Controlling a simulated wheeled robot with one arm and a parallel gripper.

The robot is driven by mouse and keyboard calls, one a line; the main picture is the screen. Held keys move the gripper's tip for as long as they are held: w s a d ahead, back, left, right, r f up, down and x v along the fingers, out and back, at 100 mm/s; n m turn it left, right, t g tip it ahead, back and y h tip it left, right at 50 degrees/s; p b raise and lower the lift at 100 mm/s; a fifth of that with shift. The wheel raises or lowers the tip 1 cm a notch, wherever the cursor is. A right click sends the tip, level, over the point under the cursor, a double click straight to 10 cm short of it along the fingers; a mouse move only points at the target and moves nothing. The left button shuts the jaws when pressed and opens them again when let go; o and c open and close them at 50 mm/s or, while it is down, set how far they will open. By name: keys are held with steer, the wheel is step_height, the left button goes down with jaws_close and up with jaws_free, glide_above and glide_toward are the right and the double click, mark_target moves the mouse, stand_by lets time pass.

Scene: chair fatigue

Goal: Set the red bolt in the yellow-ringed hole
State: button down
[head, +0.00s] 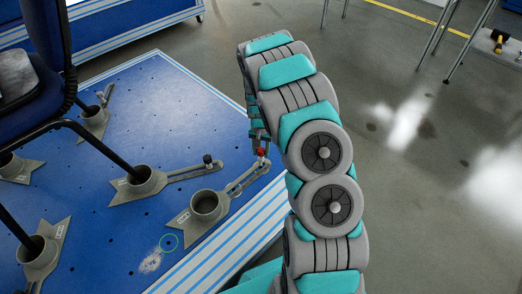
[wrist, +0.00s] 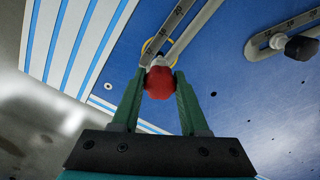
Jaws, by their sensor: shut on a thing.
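The red bolt (wrist: 159,84) is held between the green fingers of my gripper (wrist: 159,78) in the wrist view. In the head view the red bolt (head: 262,152) shows just below my gripper (head: 259,142), at the outer end of a grey slotted clamp arm (head: 243,182). In the wrist view the yellow ring (wrist: 146,46) lies around part of the slotted arm, just beyond the bolt's tip. The hole inside it is hidden by the arm and bolt. I cannot tell whether the bolt's tip is in the hole or above it.
A blue platform (head: 130,95) carries several grey clamp feet around chair legs. A black-knobbed bolt (head: 207,160) stands in the neighbouring slotted arm. Grey floor is open at the right.

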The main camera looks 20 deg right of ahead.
mark_target(261, 158)
steer(key=shift+f+b, duration=0.45)
steer(key=shift+f, duration=1.95)
steer(key=shift+c, duration=1.7)
jaws_free()
steer(key=shift+r, duration=3.9)
